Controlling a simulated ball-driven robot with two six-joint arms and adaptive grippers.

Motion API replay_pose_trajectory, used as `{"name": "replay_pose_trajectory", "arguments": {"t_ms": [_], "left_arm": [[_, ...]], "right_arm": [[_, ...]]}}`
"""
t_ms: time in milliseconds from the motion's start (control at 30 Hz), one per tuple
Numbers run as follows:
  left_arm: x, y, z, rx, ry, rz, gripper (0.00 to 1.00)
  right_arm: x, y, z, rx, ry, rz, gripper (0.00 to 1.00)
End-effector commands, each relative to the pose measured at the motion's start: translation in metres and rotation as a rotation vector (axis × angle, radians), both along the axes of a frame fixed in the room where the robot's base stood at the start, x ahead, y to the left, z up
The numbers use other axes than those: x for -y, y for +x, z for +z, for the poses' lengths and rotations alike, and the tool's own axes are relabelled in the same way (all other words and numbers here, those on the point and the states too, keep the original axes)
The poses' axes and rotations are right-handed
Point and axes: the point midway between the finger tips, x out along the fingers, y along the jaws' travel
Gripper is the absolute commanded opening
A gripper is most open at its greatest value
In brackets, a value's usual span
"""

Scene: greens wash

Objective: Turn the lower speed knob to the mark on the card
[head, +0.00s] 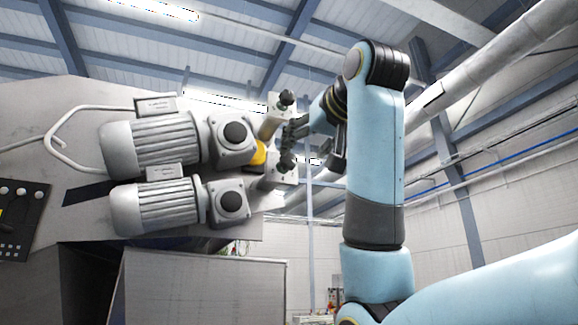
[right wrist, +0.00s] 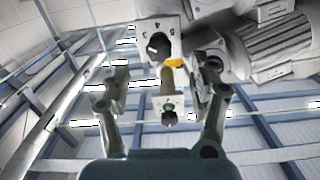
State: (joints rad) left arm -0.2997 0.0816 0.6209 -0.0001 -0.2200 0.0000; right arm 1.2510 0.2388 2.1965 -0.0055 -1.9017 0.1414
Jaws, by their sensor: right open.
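The lower speed knob (head: 287,161) is dark and sits on a pale plate (head: 286,177) at the right end of the lower motor. The upper knob (head: 287,98) is above it. My right gripper (head: 305,140) is open and empty, close to the right of the knobs. The right wrist view looks turned over: the lower knob (right wrist: 158,45) is near the top, on a plate with numerals, and the upper knob (right wrist: 169,117) is below it. The open fingers (right wrist: 160,82) stand either side, apart from the knobs. No mark on a card is readable. My left gripper is out of view.
Two grey motors, the upper (head: 155,145) and the lower (head: 160,203), stand left of the knobs, with small labelled boxes on top. A yellow part (head: 258,154) lies between the knobs. A dark control panel (head: 20,220) is far left. The space right of the knobs holds my arm.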

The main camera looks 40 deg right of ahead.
Motion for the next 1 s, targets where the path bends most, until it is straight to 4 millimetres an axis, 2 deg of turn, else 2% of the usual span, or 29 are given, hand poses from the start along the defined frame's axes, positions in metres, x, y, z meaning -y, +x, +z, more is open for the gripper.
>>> {"name": "replay_pose_trajectory", "arguments": {"t_ms": [67, 167, 500, 633, 800, 1000], "left_arm": [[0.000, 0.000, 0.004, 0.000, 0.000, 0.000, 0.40], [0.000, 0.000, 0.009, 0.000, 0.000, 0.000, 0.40], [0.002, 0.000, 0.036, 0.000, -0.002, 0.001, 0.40], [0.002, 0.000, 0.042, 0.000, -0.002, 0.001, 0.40], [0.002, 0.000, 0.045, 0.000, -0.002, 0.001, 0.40], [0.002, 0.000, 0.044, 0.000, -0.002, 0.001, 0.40]], "right_arm": [[0.001, -0.007, 0.010, 0.016, 0.001, -0.003, 0.62], [0.003, 0.001, 0.011, 0.014, 0.002, -0.004, 0.62], [0.018, 0.066, 0.011, 0.013, 0.003, -0.003, 0.62], [0.022, 0.084, 0.011, 0.015, 0.003, -0.003, 0.62], [0.025, 0.093, 0.009, 0.017, 0.002, -0.002, 0.62], [0.025, 0.094, 0.009, 0.018, 0.002, -0.002, 0.62]]}}
